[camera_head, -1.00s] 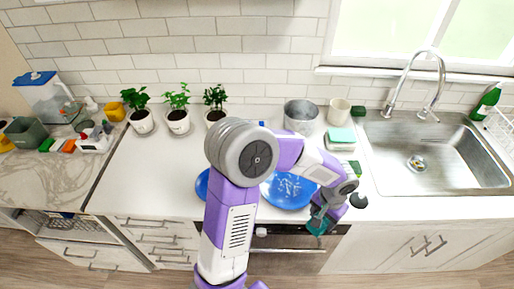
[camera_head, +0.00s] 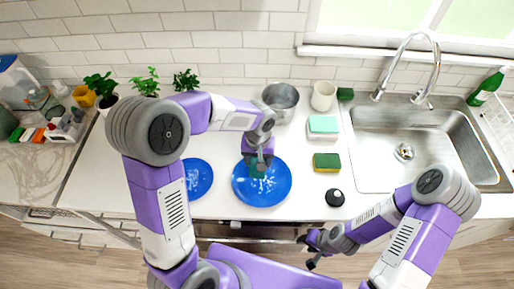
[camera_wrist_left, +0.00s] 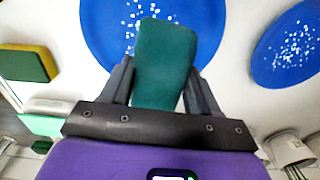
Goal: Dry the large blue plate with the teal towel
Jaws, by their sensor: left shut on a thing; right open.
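The large blue plate (camera_head: 279,188) lies on the counter with white water drops on it; it also shows in the left wrist view (camera_wrist_left: 100,25). My left gripper (camera_head: 258,163) is over the plate, shut on the teal towel (camera_wrist_left: 163,65), which shows as a dark green-teal folded piece between the fingers. The towel (camera_head: 258,173) hangs over the plate's upper middle and hides part of it; I cannot tell whether it touches. My right gripper (camera_head: 311,250) is open and empty, in front of the counter's front edge.
A smaller blue plate (camera_head: 200,180), also with drops, lies just left. Right of the large plate are a black round item (camera_head: 334,198), a yellow-green sponge (camera_head: 326,162) and a teal-topped block (camera_head: 323,126). A metal pot (camera_head: 281,100) stands behind, and the sink (camera_head: 390,165) is further right.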

